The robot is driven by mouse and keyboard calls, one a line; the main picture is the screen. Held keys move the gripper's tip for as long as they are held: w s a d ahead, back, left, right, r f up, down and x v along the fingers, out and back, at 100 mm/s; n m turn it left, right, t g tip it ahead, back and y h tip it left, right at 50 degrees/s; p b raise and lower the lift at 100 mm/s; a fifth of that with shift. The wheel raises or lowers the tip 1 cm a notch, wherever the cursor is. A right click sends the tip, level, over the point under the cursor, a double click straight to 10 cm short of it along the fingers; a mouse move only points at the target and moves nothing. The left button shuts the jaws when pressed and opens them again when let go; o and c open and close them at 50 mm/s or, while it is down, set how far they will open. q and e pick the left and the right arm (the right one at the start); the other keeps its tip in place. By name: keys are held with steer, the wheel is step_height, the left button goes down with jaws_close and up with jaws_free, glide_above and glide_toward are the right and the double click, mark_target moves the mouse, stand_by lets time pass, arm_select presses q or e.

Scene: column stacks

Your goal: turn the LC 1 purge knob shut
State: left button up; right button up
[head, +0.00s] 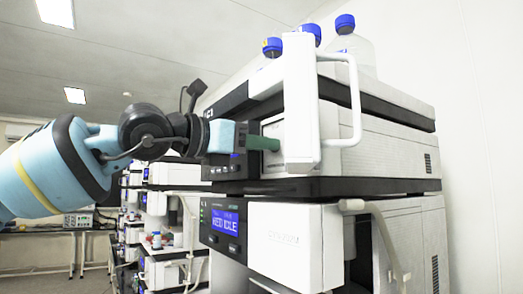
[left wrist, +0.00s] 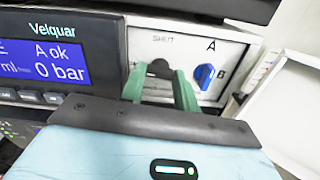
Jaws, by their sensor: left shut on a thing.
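The purge knob (left wrist: 158,68) is a dark, round-topped knob on the white front panel of the Velquar unit, under a printed label that looks like "SHUT". My left gripper (left wrist: 160,84) has its green fingers on either side of the knob and is shut on it. In the head view my left gripper (head: 262,143) reaches in from the left to the front of the upper unit, and the knob is not discernible there. The unit's blue display (left wrist: 45,62) reads "A ok" and "0 bar". My right gripper is not in view.
A blue selector knob (left wrist: 205,76) marked A and B sits just right of the fingers. An open white door (head: 300,95) with a looped handle (head: 353,100) stands close right of the gripper. Blue-capped bottles (head: 345,45) stand on top. Another unit (head: 290,240) sits below.

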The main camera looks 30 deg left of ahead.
arm_select(q)
steer(key=shift+w+f+m+b, duration=0.15)
steer(key=shift+m+b, duration=0.25)
steer(key=shift+m, duration=0.2)
steer(key=shift+m+b, duration=0.3)
steer(key=shift+m, duration=0.6)
steer(key=m, duration=1)
steer(key=shift+s+r+m, duration=0.2)
steer(key=shift+m, duration=1.6)
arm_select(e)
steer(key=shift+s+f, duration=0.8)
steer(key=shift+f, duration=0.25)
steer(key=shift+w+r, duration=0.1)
